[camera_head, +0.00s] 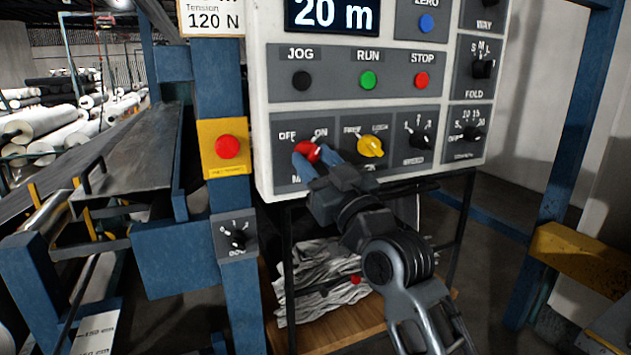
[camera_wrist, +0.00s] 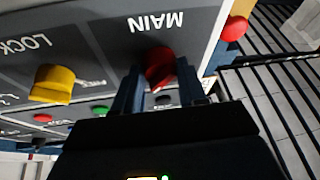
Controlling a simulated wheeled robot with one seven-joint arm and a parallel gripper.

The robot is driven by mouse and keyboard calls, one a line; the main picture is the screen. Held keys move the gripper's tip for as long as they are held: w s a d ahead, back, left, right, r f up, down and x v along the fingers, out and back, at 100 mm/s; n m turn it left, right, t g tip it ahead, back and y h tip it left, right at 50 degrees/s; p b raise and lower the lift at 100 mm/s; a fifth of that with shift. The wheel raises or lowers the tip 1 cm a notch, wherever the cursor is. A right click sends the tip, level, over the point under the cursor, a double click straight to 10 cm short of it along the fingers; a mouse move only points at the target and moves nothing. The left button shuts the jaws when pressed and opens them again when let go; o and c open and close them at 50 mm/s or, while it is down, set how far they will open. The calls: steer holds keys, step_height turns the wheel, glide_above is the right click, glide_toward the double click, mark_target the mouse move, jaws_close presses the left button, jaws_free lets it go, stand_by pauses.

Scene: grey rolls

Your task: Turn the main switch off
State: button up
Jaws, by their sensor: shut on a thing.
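The main switch (camera_head: 307,151) is a red rotary knob at the lower left of the control panel (camera_head: 257,110), with OFF marked to its upper left and ON to its upper right. My gripper (camera_head: 317,162) reaches it from below right and is shut on the red knob. In the wrist view the knob (camera_wrist: 160,65) sits between the two blue fingers, under the upside-down word MAIN. The fingers partly hide the knob, and which mark it points to is hard to tell.
A yellow knob (camera_head: 370,146) is just right of the main switch, with black knobs (camera_head: 419,138) beyond. Black, green (camera_head: 368,80) and red buttons sit above. A red emergency button (camera_head: 228,146) on a yellow box is at the left. A blue post (camera_head: 572,130) stands right.

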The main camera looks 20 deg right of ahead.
steer(key=n+y+b, duration=0.1)
steer(key=n+b, duration=0.1)
steer(key=b, duration=0.1)
steer(key=n+g+y+b, duration=0.1)
steer(key=n+b, duration=0.1)
steer(key=b, duration=0.1)
steer(key=shift+d+f+b, duration=0.15)
steer(key=shift+f+b, duration=0.05)
steer(key=shift+b, duration=0.15)
steer(key=n+b, duration=0.1)
steer(key=n, duration=0.1)
steer(key=n+g+y+b, duration=0.1)
steer(key=n+b, duration=0.1)
steer(key=n+g+b, duration=0.1)
steer(key=n+b, duration=0.1)
steer(key=shift+d+r+y, duration=0.1)
steer(key=shift+r+y, duration=0.15)
steer(key=shift+y, duration=0.15)
steer(key=n, duration=0.1)
steer(key=n+g+b, duration=0.1)
steer(key=n, duration=0.2)
steer(key=shift+r+n+g+b, duration=0.3)
steer(key=shift+n+g+b, duration=0.1)
steer(key=shift+r+n+g, duration=0.2)
steer(key=shift+n+g, duration=0.6)
steer(key=shift+n, duration=1.2)
steer(key=o, duration=1)
steer(key=shift+h, duration=0.3)
steer(key=shift+o, duration=0.2)
